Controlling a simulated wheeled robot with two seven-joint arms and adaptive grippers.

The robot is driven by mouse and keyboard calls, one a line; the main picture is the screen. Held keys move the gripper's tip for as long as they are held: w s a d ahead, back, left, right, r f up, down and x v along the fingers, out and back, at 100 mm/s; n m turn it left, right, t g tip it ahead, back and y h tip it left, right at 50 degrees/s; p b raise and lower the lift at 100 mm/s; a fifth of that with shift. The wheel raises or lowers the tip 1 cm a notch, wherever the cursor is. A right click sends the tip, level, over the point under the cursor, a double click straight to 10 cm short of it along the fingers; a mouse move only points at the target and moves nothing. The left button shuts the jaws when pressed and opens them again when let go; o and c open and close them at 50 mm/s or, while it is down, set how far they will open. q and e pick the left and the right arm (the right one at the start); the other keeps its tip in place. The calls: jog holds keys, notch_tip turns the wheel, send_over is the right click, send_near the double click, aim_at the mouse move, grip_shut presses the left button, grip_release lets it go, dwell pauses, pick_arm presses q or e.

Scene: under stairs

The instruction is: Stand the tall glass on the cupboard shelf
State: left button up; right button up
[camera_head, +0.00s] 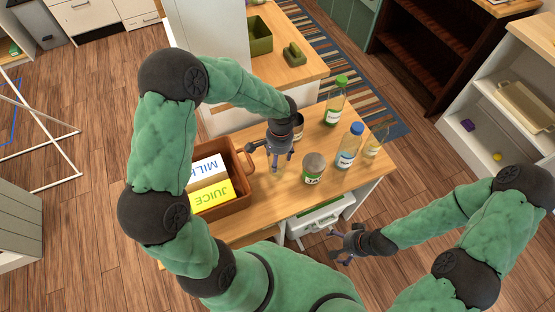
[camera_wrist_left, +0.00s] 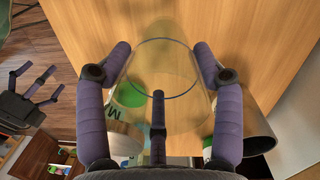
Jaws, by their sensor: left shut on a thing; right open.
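My left gripper (camera_head: 281,154) is shut on a clear tall glass (camera_head: 277,168) over the wooden table (camera_head: 330,178). In the left wrist view the fingers (camera_wrist_left: 160,85) are on either side of the glass (camera_wrist_left: 165,68), whose blue rim shows. I cannot tell whether its base touches the table. My right gripper (camera_head: 345,243) is open and empty in front of the table, by a white drawer. A pale open cupboard (camera_head: 478,100) with shelves stands at the right; a dark shelf unit (camera_head: 425,45) stands at the back. I cannot tell which is the task's cupboard.
A brown crate (camera_head: 238,205) holds milk and juice cartons. The cupboard holds a tray (camera_head: 525,105) and small items.

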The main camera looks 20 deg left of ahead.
pick_arm(q)
jog(key=shift+w+f, duration=0.1)
jog(key=shift+f, duration=0.15)
jog(key=shift+f, duration=0.2)
jog(key=o, duration=1.3)
jog(key=shift+o, duration=0.2)
jog(key=shift+r, duration=0.15)
